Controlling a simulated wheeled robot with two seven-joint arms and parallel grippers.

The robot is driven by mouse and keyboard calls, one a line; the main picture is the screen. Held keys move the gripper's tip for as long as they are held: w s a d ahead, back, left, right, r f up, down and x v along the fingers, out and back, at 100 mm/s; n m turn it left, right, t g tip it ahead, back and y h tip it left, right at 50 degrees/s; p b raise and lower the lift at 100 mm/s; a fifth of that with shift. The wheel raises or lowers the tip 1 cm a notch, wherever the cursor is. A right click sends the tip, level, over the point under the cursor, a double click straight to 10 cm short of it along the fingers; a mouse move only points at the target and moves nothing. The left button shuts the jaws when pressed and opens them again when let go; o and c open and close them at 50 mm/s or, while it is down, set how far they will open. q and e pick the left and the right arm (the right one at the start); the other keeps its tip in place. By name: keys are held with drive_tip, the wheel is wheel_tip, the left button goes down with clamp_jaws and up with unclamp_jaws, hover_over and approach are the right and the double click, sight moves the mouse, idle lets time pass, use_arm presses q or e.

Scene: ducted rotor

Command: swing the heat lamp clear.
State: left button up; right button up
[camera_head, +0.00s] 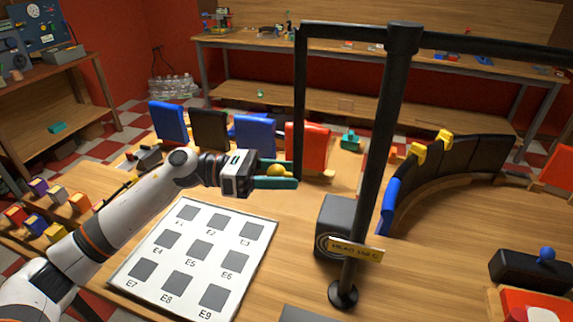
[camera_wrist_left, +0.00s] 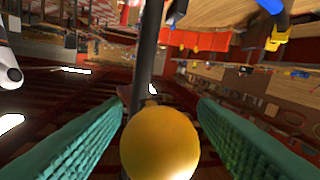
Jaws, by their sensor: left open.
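A tall black post (camera_head: 375,150) stands on a round base on the table, with black arms reaching left and right from its top. This looks like the heat lamp's stand; no lamp head is clearly seen. A thin black bar (camera_head: 299,100) hangs from the left arm's end. A yellow ball knob (camera_head: 277,170) is near the bar's lower end. My left gripper (camera_head: 280,176) is open, its teal fingers on either side of the knob. In the left wrist view the yellow knob (camera_wrist_left: 160,143) sits between the fingers, with gaps visible on both sides.
A white board (camera_head: 203,222) with labelled dark squares lies below my left arm. A dark box (camera_head: 337,215) stands by the post, near a yellow label (camera_head: 356,249). Blue, black and red panels (camera_head: 251,134) stand behind the gripper. A curved black wall (camera_head: 460,165) is at right.

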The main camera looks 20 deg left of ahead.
use_arm(q)
drive_tip(key=shift+w+d, duration=0.1)
drive_tip(key=shift+d, duration=0.25)
drive_tip(key=shift+c, duration=0.5)
clamp_jaws()
